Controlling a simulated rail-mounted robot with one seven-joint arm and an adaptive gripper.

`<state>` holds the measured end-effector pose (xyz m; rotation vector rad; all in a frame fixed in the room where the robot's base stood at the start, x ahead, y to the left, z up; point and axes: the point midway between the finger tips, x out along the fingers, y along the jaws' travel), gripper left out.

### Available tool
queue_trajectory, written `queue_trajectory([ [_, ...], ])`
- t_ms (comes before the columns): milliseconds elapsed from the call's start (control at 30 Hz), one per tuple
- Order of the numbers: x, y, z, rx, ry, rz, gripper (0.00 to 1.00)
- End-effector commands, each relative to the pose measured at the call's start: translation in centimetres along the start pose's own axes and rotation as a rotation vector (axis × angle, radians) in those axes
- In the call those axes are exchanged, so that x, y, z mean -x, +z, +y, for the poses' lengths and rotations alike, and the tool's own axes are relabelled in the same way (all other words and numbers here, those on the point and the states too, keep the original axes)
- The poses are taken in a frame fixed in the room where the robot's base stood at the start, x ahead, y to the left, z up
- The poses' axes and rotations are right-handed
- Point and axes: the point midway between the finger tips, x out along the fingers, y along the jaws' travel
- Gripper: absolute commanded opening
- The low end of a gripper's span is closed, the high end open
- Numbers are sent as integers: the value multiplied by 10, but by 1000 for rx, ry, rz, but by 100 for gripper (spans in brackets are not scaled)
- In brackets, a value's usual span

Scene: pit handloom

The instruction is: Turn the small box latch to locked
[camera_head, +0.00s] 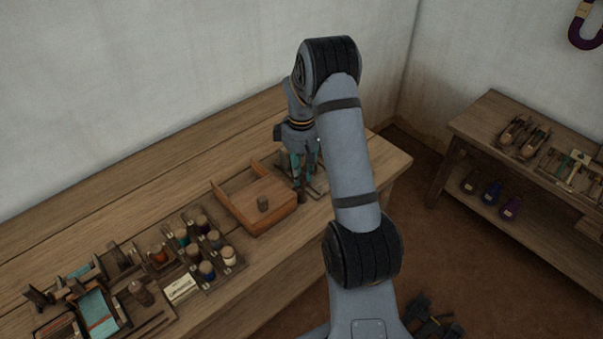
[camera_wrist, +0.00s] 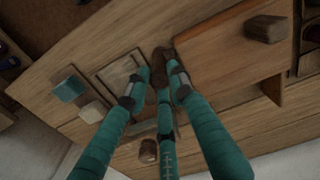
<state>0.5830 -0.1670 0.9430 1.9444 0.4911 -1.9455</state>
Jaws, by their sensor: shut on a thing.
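My gripper (camera_head: 301,178) points down at the workbench, just right of a wooden box (camera_head: 237,215). In the wrist view its teal fingers (camera_wrist: 162,80) come together around a small dark brown piece (camera_wrist: 162,56), which looks like the latch. The fingers hide part of it, so I cannot tell which way it is turned. The wooden box also shows at the right of the wrist view (camera_wrist: 228,65), with a brown knob-like block (camera_wrist: 265,28) on it. A flat framed panel (camera_wrist: 118,70) lies left of the fingertips.
A teal block (camera_wrist: 69,88) and a pale block (camera_wrist: 94,110) sit left of the fingers. A rack of several jars (camera_head: 208,247) and weaving tools stand at the left of the bench (camera_head: 150,180). A shelf (camera_head: 500,130) stands at right. The back of the bench is clear.

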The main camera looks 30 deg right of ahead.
Motion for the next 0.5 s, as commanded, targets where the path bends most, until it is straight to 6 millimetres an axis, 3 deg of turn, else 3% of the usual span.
queue_trajectory([
  [500, 1, -2, 0, 80, 4, 4, 0],
])
